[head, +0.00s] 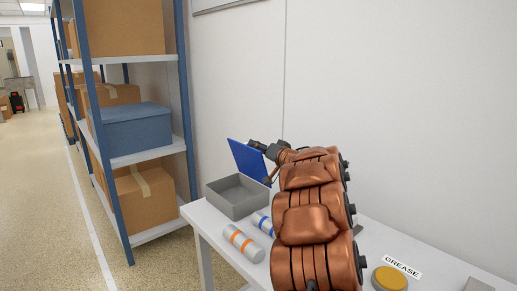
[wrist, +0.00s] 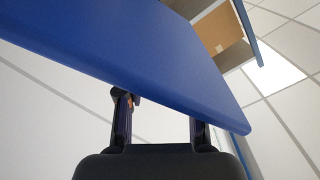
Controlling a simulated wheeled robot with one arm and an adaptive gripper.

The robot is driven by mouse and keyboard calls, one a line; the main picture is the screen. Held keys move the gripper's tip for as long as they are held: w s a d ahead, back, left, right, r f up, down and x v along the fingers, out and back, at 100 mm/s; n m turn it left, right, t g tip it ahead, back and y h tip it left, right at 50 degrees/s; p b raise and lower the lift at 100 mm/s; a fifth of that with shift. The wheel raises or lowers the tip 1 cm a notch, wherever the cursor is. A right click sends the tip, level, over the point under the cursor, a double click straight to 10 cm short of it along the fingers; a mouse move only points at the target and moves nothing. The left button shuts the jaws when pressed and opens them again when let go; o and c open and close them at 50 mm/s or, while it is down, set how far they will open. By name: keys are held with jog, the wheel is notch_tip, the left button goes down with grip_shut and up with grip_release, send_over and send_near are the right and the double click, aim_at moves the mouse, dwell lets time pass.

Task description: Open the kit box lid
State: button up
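The kit box is an open grey box (head: 237,196) on the left end of the white table. Its blue lid (head: 248,161) stands steeply raised at the box's right side, tilted slightly left. My gripper (head: 256,146) is at the lid's upper right edge, with my arm coming from the front right.
Two light cylinders, one with orange bands (head: 243,243) and one with blue bands (head: 263,224), lie in front of the box. A yellow-topped round container (head: 389,279) sits by a GREASE label (head: 403,266). A blue-framed shelf (head: 110,130) with boxes stands left. A wall is behind.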

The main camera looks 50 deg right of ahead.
grip_shut()
jog(key=shift+f, duration=0.1)
jog(key=shift+p, duration=0.35)
